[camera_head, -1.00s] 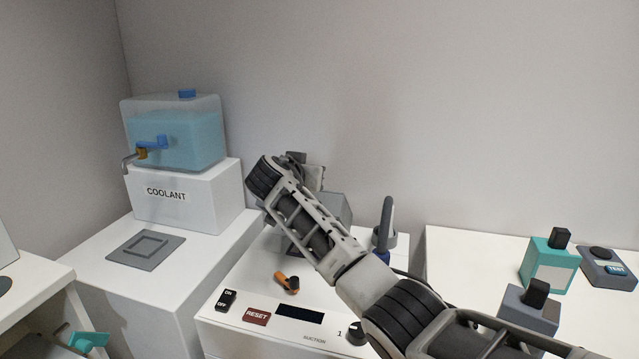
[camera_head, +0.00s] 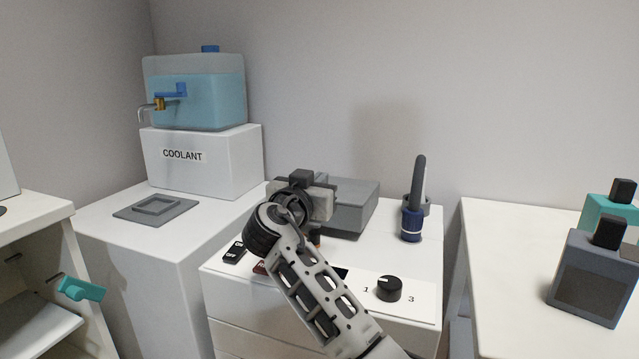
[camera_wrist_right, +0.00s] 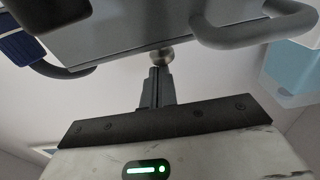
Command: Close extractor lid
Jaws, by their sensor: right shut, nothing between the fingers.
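The extractor is a grey box (camera_head: 356,210) on the white control cabinet. Its flat grey top (camera_head: 350,189) looks level in the head view; my gripper hides its left end, so I cannot tell whether the lid is fully seated. My right gripper (camera_head: 322,190) is at the box's left end, shut and empty. In the right wrist view, the closed fingers (camera_wrist_right: 157,75) point at a small round knob (camera_wrist_right: 160,57) below a grey panel (camera_wrist_right: 150,28). The tips look very near the knob; contact is unclear. My left gripper is not in view.
A dial (camera_head: 389,288) and switch (camera_head: 234,252) sit on the cabinet front. A blue-handled tool (camera_head: 412,222) stands right of the box. The coolant tank (camera_head: 200,100) is back left. A dark grey bottle (camera_head: 595,277) stands on the right table.

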